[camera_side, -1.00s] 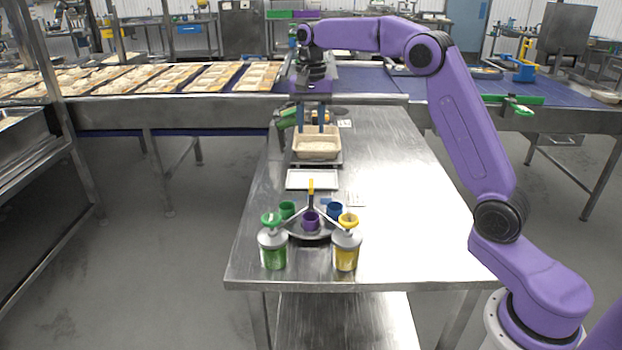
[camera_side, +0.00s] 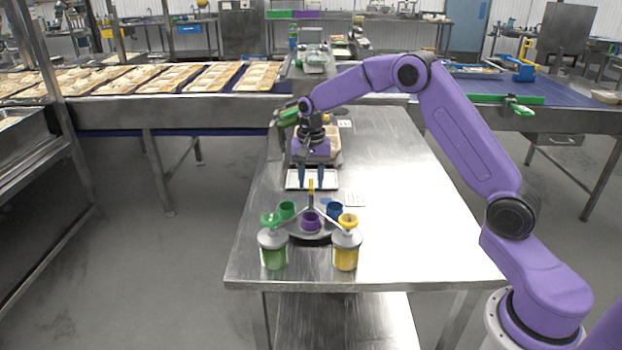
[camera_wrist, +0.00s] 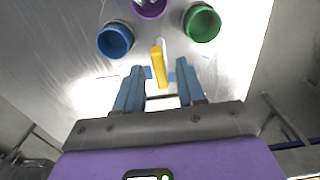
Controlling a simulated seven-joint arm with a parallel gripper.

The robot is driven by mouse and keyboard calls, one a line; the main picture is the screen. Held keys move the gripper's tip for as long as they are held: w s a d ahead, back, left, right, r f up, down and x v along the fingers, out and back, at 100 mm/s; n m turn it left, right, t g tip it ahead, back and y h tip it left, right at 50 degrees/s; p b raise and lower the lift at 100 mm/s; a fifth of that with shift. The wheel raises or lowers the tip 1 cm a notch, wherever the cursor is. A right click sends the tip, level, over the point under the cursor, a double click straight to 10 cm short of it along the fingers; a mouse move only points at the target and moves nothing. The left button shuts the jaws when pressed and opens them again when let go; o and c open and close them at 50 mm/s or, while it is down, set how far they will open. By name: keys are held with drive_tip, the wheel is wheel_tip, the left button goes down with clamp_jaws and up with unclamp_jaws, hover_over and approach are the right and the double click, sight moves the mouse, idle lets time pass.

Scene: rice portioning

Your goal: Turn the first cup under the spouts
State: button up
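My gripper (camera_side: 311,184) is open and empty, its two blue fingers pointing down above the white tray (camera_side: 292,181), just behind the turntable. In the wrist view my gripper (camera_wrist: 161,73) has its fingers apart, with the yellow handle (camera_wrist: 158,66) between and beyond the tips. The dark round turntable (camera_side: 296,238) carries a green cup (camera_side: 287,210), a blue cup (camera_side: 335,210) and a purple cup (camera_side: 311,221). The yellow handle (camera_side: 311,189) stands upright on it. A green-topped dispenser (camera_side: 273,252) and a yellow-topped dispenser (camera_side: 346,253) stand at the front, their spouts reaching over the turntable.
A beige rice container (camera_side: 335,145) stands behind my gripper, partly hidden by it. The right side of the steel table (camera_side: 415,220) is clear. A conveyor with filled trays (camera_side: 200,78) runs across the back.

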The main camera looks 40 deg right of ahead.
drive_tip(key=shift+f, duration=0.1)
clamp_jaws()
drive_tip(key=shift+m, duration=6.5)
drive_tip(key=shift+d+m, duration=0.1)
drive_tip(key=shift+m, duration=0.5)
unclamp_jaws()
